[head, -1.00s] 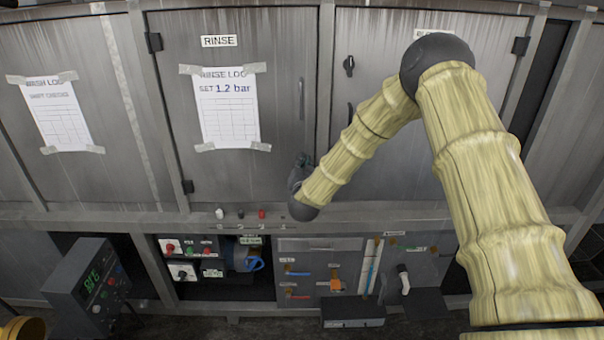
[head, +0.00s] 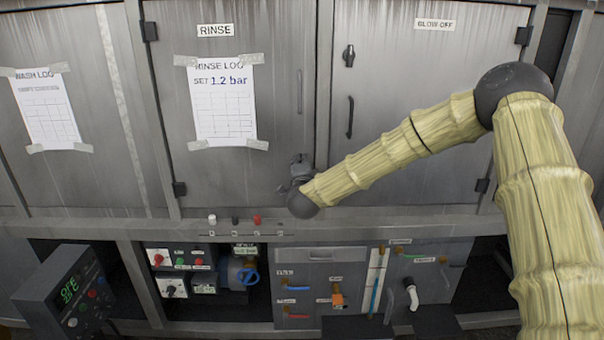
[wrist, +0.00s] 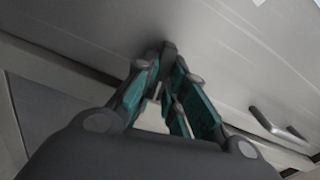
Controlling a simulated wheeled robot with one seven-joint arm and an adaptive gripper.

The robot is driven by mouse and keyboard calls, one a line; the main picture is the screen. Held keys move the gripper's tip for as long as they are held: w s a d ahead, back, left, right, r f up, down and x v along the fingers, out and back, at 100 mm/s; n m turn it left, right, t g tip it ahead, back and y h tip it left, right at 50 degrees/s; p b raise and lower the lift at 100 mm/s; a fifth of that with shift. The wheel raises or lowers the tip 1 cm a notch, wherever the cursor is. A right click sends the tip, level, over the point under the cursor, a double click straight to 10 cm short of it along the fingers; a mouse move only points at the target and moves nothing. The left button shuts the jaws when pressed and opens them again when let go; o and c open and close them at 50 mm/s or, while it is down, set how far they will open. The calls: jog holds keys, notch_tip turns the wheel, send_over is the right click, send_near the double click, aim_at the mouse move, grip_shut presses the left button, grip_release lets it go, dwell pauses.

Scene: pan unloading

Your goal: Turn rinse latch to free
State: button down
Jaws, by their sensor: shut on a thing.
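The RINSE door (head: 280,110) is grey metal with a vertical handle (head: 299,92), and it looks shut. My gripper (head: 299,170) is at the door's lower right edge. In the wrist view my gripper (wrist: 167,68) has its green-sided fingers closed around a small dark latch (wrist: 169,47) on the door face. The fingers hide most of the latch, so I cannot tell its exact angle. The door handle also shows in the wrist view (wrist: 276,125), to the right of the fingers and apart from them.
The BLOW-OFF door (head: 400,110) on the right has its own dark latch (head: 348,56) and handle (head: 350,117). A ledge with small coloured knobs (head: 257,220) runs below the doors. Lower down are a control box (head: 70,290), valves and a blue handwheel (head: 247,276).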

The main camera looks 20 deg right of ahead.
jog(key=shift+d+f+m+b, duration=0.1)
jog(key=shift+f+m+b, duration=0.05)
jog(key=shift+m+b, duration=0.85)
jog(key=c, duration=1.5)
grip_release()
jog(key=shift+s, duration=0.1)
jog(key=v, duration=1.1)
jog(key=shift+s, duration=0.4)
